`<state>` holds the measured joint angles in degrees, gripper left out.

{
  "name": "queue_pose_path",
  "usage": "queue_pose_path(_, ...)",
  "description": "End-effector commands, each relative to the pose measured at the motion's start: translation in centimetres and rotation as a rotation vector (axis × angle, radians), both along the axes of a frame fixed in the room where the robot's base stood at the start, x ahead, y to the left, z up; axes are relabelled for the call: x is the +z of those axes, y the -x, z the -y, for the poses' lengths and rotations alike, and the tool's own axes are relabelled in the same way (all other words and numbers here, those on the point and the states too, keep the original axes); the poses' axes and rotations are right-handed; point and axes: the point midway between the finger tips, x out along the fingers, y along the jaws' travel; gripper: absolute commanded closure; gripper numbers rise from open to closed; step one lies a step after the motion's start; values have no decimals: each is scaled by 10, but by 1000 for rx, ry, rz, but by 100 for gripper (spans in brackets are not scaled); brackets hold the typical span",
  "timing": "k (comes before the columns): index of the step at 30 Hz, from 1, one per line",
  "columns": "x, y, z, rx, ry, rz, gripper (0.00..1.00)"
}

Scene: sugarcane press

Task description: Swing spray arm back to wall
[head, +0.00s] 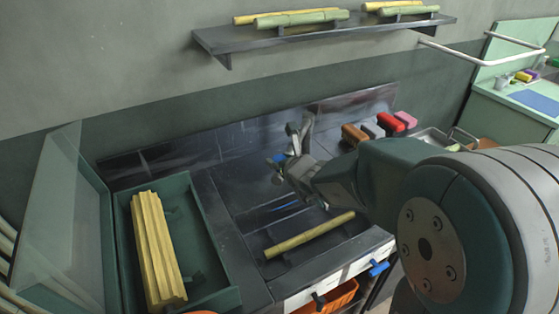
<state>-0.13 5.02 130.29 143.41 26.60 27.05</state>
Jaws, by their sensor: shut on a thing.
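My gripper (291,162) is over the back of the dark counter (235,190), at the end of my arm coming in from the right. It is shut on what looks like the spray arm (306,127), a slim grey piece that stands up near the dark backsplash. My gripper hides the lower part of the spray arm. Small blue parts show beside the grip. I cannot tell exactly how far the spray arm is from the wall (190,108).
A green bin (120,235) with pale cane sticks (157,250) and a clear raised lid stands left. One cane (310,236) lies in front on the counter. Coloured blocks (392,122) sit at the back right. A shelf (330,29) with canes hangs above.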

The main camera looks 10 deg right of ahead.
Motion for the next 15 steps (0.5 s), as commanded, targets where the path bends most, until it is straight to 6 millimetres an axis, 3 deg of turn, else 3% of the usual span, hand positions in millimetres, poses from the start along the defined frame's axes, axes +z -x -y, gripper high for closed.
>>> queue_pose_path(11,-3,1,0,-1,2,-6,100)
queue_pose_path(12,-3,1,0,-1,2,-6,43)
queue_pose_path(14,-2,1,-1,-1,3,-5,16)
queue_pose_path(15,-2,1,-1,-1,3,-4,14)
